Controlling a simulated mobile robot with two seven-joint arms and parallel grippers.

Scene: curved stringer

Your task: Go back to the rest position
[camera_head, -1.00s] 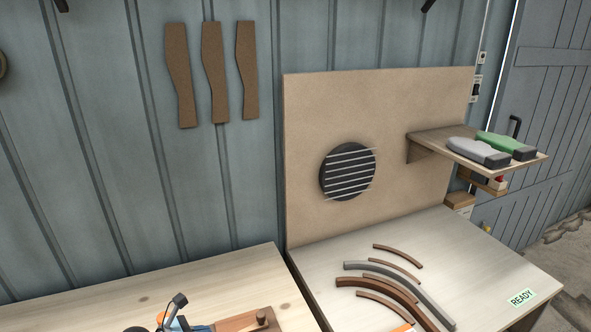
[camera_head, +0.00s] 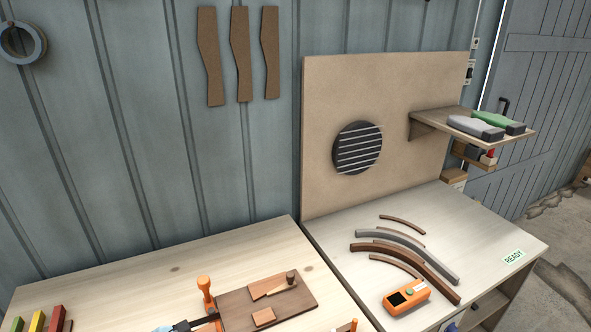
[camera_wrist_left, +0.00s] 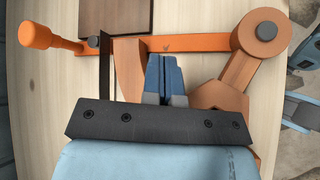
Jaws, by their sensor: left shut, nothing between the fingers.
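My left gripper (camera_wrist_left: 164,62) is shut in the left wrist view, its two blue fingers together with nothing between them. It is over the wooden bench, with its fingertips near an orange bar (camera_wrist_left: 195,43) of a clamp. I cannot tell whether it touches the bar. A wooden lever (camera_wrist_left: 243,65) with a round dark pivot lies to its right, and an orange handle (camera_wrist_left: 37,34) to its left. In the head view, dark and pale blue parts show at the bottom edge near the clamp, mostly cut off. My right gripper is in neither view.
A brown board (camera_head: 300,303) with wooden pieces lies on the left bench (camera_head: 110,278). The right bench (camera_head: 510,238) holds curved strips (camera_head: 400,245), an orange device (camera_head: 407,296) and a READY label (camera_head: 513,256). A shelf (camera_head: 458,131) juts from the panel above it.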

